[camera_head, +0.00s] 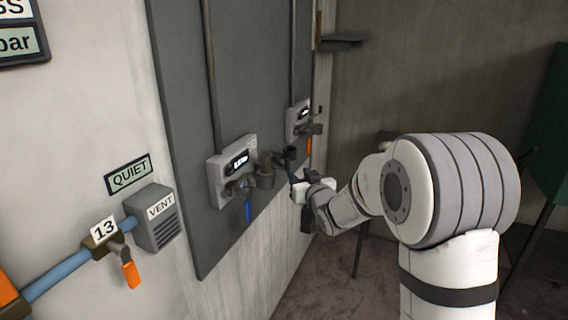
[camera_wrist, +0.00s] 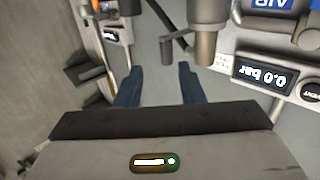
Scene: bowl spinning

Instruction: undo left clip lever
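A brown cylindrical fitting (camera_head: 265,170) sticks out between two wall units. In the wrist view the fitting (camera_wrist: 206,42) has a dark grey bent lever (camera_wrist: 172,48) beside it, probably a clip lever; I cannot tell if it is the left one. A dark round part (camera_head: 290,153) sits just right of the fitting in the head view. My gripper (camera_head: 293,182) is near the wall below that part. In the wrist view my gripper (camera_wrist: 160,74) has its two blue fingers apart with nothing between them. The lever's end is above the gap, apparently apart from the fingers.
A white gauge unit (camera_head: 232,170) with a blue handle (camera_head: 248,210) is left of the fitting; its display (camera_wrist: 265,75) reads 0.0 bar. A second unit (camera_head: 298,120) with an orange handle (camera_head: 309,145) is farther back. A small shelf (camera_head: 341,42) juts out at the corner.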

